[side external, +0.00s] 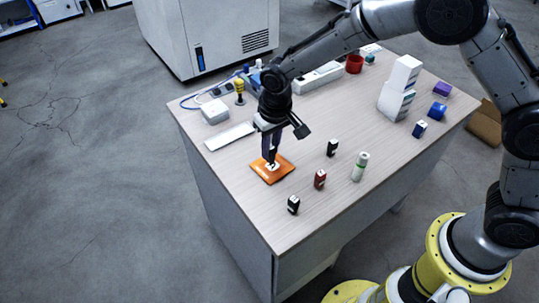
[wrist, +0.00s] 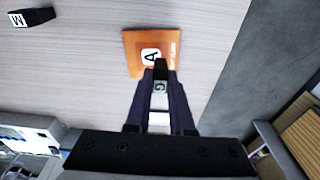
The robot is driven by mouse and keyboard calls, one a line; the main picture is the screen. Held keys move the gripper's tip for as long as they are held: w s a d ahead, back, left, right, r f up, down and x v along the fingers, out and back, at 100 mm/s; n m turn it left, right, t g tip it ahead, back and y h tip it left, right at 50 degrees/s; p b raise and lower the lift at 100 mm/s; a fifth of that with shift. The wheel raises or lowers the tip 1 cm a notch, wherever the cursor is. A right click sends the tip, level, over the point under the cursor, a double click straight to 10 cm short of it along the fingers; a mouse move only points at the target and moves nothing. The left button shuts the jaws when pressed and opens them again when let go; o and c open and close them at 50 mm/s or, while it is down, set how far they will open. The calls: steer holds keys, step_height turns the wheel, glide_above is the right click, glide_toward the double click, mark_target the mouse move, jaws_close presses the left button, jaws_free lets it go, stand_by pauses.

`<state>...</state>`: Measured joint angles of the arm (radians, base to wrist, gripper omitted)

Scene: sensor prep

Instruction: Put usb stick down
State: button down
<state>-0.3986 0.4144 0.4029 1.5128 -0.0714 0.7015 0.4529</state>
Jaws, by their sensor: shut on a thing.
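My gripper (side external: 270,160) points down over the orange pad (side external: 283,174) on the table. Its fingers are shut on a small dark usb stick with a white lettered label, seen between the fingertips in the wrist view (wrist: 160,87). The stick overlaps the pad's near edge in that view, and the pad (wrist: 138,40) shows a white square marked A. In the side view the fingers mostly hide the stick. I cannot tell whether it touches the pad.
Two black sticks (side external: 333,147) (side external: 293,204), a red stick (side external: 320,179) and a green-white bottle (side external: 360,167) stand right of the pad. A white flat panel (side external: 230,136) lies behind it. White stacked boxes (side external: 400,88) stand farther right. The table edge is left of the pad.

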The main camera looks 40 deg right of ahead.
mark_target(270, 157)
steer(key=shift+w+f, duration=0.1)
steer(key=shift+f, duration=1.55)
steer(key=shift+f, duration=0.1)
steer(key=c, duration=0.8)
jaws_free()
steer(key=shift+f, duration=0.1)
step_height(270, 157, up, 12)
steer(key=s, duration=0.1)
steer(key=s+d+r+t, duration=0.2)
steer(key=s+d+r, duration=0.9)
steer(key=s+d, duration=0.2)
steer(key=s, duration=0.3)
steer(key=s+d+t, duration=0.1)
steer(key=s+d, duration=0.1)
steer(key=s, duration=0.4)
steer(key=s+d+t, duration=0.1)
steer(key=s+d, duration=0.1)
steer(key=s, duration=0.3)
steer(key=shift+s+d+r, duration=0.1)
steer(key=shift+s+d, duration=0.3)
